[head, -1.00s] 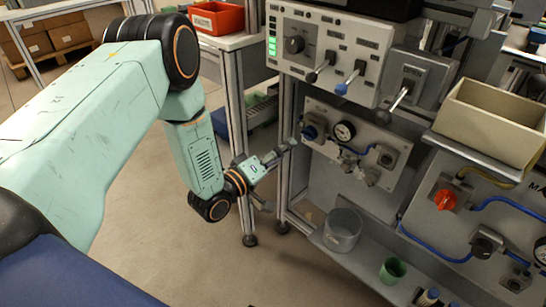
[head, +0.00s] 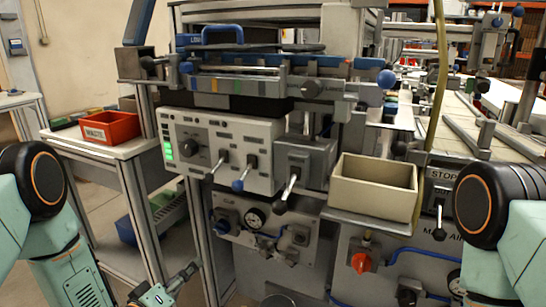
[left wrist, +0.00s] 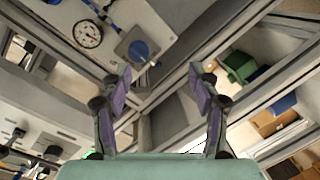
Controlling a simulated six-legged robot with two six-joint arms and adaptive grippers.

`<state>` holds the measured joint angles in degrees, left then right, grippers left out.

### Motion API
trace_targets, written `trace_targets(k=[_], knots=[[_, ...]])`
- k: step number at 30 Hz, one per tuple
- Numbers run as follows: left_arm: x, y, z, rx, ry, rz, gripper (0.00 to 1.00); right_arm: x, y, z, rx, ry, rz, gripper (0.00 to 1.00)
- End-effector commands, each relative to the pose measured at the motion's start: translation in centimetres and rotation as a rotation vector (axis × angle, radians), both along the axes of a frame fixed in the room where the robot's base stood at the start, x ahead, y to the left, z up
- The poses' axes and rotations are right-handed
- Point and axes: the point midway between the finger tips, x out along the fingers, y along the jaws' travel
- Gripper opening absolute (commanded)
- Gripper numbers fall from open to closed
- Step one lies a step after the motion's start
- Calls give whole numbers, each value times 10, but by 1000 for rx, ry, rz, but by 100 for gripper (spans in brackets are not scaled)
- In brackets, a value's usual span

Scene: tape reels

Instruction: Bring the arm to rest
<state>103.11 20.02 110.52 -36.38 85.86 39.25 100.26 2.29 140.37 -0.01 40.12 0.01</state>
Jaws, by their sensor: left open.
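My left gripper (head: 188,272) shows low in the head view, left of and below the gauge panel. The left wrist view shows its two fingers (left wrist: 160,88) spread apart with nothing between them. Behind the fingers in that view are grey frame rails. My left arm (head: 50,235) comes in at the left edge. My right arm (head: 500,230) shows only in part at the right edge, and its gripper is out of the picture.
A grey control panel (head: 215,130) with levers stands ahead. A beige bin (head: 373,188) juts out at the right. A red bin (head: 108,127) sits on the left side table (head: 95,150).

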Motion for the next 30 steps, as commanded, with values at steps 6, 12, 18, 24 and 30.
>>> trace_targets(k=[6, 12, 18, 24, 30], knots=[[-97, -4, -96, 394, 476, -44, 62, 0, 0, 8, 0, 0, 0, 40], [-224, -11, -126, 617, 878, -216, 62, 0, 0, 23, 0, 0, 0, 40], [-329, -12, -111, 718, 1168, -354, 62, 0, 0, 37, 0, 0, 0, 40], [-359, -14, -95, 757, 1229, -399, 62, 0, 0, 49, 0, 0, 0, 40], [-358, -14, -96, 755, 1227, -398, 62, 0, 0, 47, 0, 0, 0, 40]])
